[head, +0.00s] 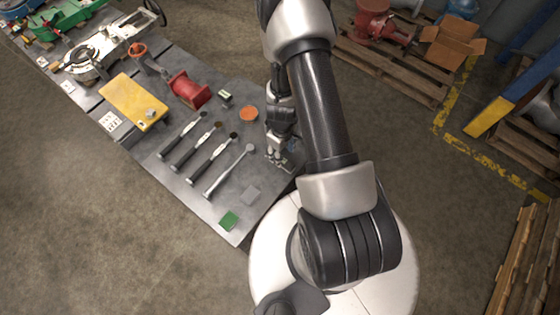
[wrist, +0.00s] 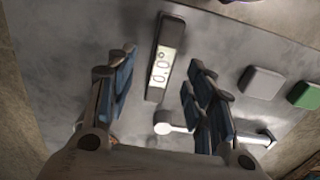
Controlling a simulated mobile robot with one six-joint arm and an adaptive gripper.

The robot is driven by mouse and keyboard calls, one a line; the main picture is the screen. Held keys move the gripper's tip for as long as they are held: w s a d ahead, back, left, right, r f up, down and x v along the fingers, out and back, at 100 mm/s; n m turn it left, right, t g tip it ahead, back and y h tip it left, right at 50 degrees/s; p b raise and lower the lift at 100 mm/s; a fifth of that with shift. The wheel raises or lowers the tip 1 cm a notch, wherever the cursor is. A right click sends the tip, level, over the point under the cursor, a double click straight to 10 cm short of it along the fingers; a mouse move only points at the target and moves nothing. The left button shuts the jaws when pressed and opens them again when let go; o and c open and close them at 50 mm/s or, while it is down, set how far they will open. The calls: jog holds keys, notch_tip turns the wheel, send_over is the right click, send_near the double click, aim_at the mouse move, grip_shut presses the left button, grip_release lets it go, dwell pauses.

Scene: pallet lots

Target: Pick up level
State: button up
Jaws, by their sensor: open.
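The level is a dark, narrow bar with a lit display reading 0.0°. In the wrist view the level (wrist: 163,62) lies on the grey table top, its length running roughly up and down the picture. My gripper (wrist: 163,82) is open, with one blue-padded finger on each side of the level in the picture. I cannot tell how far the fingertips are above the table. In the head view my gripper (head: 280,156) is over the right edge of the table, and I cannot make out the level there; my arm and gripper cover that area.
The table (head: 180,185) holds several long-handled tools in a row. A silver ratchet-like tool (wrist: 215,131) lies close to my right finger. A grey square (wrist: 262,82) and a green square (wrist: 305,95) lie beyond it. An orange disc (head: 249,113) is left of my gripper.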

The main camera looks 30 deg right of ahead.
jog(key=shift+s+a+f+b, duration=0.15)
jog(key=shift+f+b, duration=2.5)
jog(key=shift+b, duration=0.2)
jog(key=shift+r, duration=0.1)
jog(key=shift+c, duration=0.4)
grip_shut()
